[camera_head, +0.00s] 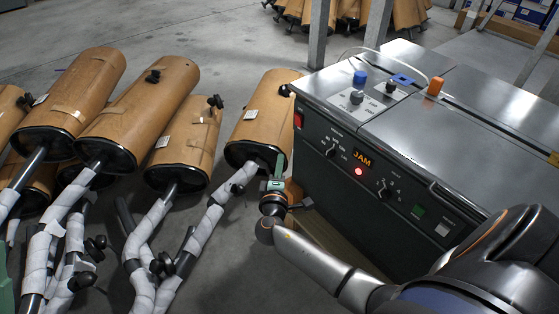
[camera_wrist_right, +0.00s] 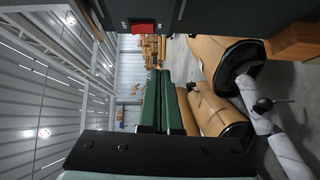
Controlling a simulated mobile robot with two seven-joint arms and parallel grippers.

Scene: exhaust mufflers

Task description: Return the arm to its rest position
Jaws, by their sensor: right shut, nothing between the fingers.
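My right arm comes in from the lower right in the head view and reaches to the front left corner of the grey machine (camera_head: 385,185). My right gripper (camera_head: 276,172) is shut and empty, with its green fingers beside the machine's left end and in front of a brown muffler (camera_head: 262,115). In the right wrist view the green fingers (camera_wrist_right: 157,100) lie together with nothing between them.
Several wrapped mufflers (camera_head: 140,108) with white-wrapped pipes lie to the left. The machine shows a lit JAM sign (camera_head: 363,158) and a red lamp (camera_head: 359,171). Bare floor (camera_head: 215,45) is behind.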

